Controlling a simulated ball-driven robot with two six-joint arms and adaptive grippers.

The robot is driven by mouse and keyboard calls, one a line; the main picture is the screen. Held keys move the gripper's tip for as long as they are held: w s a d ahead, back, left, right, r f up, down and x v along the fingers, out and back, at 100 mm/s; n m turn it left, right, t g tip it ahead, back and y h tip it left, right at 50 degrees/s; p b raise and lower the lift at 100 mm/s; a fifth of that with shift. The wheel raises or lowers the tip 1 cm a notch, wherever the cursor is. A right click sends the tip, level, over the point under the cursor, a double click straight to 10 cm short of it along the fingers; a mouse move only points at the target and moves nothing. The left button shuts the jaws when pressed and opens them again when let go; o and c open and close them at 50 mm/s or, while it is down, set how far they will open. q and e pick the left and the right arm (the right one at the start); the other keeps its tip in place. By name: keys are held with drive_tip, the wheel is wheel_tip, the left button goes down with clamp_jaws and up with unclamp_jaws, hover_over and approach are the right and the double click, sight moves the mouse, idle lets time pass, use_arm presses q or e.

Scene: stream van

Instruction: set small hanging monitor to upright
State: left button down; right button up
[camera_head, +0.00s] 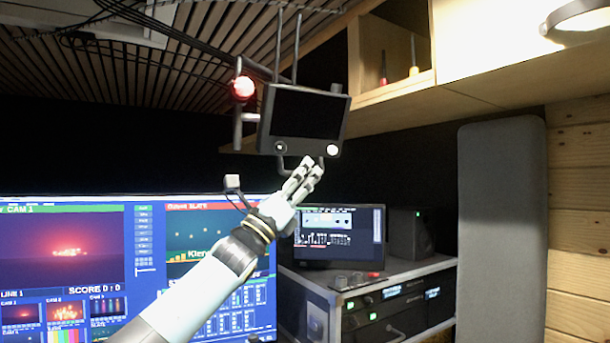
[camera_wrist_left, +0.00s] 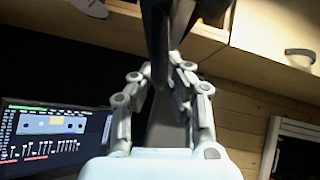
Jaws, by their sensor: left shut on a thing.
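The small hanging monitor (camera_head: 305,112) is a dark box with a dark screen, hung from thin rods under the ceiling in the head view. It looks slightly tilted, its right side a little lower than its left. My left gripper (camera_head: 312,166) reaches up from below and is shut on the handle (camera_head: 281,165) under the monitor's lower edge. In the left wrist view, the left gripper's fingers (camera_wrist_left: 161,84) close around a dark part that runs up out of the picture. The fingers hide part of the handle. My right gripper is not in view.
A red lamp (camera_head: 243,87) sits close to the monitor's left side. A large lit screen (camera_head: 150,262) stands below left. A smaller screen (camera_head: 339,236) and a speaker (camera_head: 410,232) stand on an equipment rack. A wooden shelf (camera_head: 440,95) is at the right.

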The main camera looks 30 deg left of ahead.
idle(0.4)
use_arm(q)
drive_tip(key=d+n+y, duration=0.1)
drive_tip(key=n, duration=0.1)
drive_tip(key=s+d+n+y, duration=0.1)
drive_tip(key=n+y, duration=0.1)
drive_tip(key=s+d+n+y, duration=0.1)
drive_tip(key=n+y, duration=0.1)
drive_tip(key=shift+t, duration=0.4)
drive_tip(key=c, duration=1.4)
unclamp_jaws()
drive_tip(key=shift+s+r, duration=0.1)
